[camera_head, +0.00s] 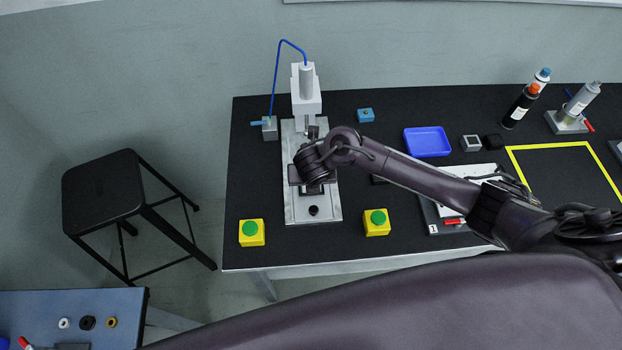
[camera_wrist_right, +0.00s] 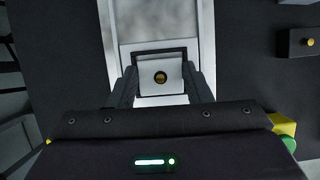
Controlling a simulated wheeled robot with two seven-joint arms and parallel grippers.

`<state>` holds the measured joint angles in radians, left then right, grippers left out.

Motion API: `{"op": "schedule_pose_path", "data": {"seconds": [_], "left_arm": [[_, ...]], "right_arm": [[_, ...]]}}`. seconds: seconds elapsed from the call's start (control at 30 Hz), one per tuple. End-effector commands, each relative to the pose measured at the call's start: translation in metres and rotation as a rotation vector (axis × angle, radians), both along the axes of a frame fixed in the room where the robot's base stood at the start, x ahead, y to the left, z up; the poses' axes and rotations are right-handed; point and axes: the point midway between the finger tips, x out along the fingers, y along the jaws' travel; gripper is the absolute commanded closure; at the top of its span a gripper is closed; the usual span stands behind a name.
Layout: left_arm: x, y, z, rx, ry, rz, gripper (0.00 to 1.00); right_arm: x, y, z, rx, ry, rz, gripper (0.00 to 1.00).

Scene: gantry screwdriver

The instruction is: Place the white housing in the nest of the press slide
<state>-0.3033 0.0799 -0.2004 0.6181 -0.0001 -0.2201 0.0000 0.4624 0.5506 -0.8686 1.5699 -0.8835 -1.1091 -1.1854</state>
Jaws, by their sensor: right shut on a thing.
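The press (camera_head: 306,95) stands at the back of a grey metal base plate (camera_head: 300,211). My right gripper (camera_head: 314,188) points down over the middle of this plate, in front of the press head. In the right wrist view my right gripper (camera_wrist_right: 160,78) is shut on the white housing (camera_wrist_right: 147,88), a square piece with a brass-coloured round centre. A dark square edge shows around the housing; I cannot tell whether it is seated in the nest or just above it. In the head view my wrist hides the housing and nest. My left gripper is not in view.
Two yellow boxes with green buttons, left (camera_head: 251,233) and right (camera_head: 376,222), flank the plate. A black stool (camera_head: 103,189) stands left of the table.

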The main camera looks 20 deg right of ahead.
Motion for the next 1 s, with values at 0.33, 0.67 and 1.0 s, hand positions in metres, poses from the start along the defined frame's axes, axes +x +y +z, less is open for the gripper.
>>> {"op": "schedule_pose_path", "data": {"seconds": [0.33, 0.67, 1.0], "left_arm": [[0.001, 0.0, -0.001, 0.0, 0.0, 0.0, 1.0], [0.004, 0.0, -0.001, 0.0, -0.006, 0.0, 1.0], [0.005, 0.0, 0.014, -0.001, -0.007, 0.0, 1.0]], "right_arm": [[0.0, 0.0, -0.001, 0.001, -0.001, 0.0, 0.5], [0.0, 0.0, -0.001, 0.001, 0.0, 0.0, 0.33], [-0.011, 0.004, 0.034, 0.004, -0.002, 0.003, 0.33]]}}
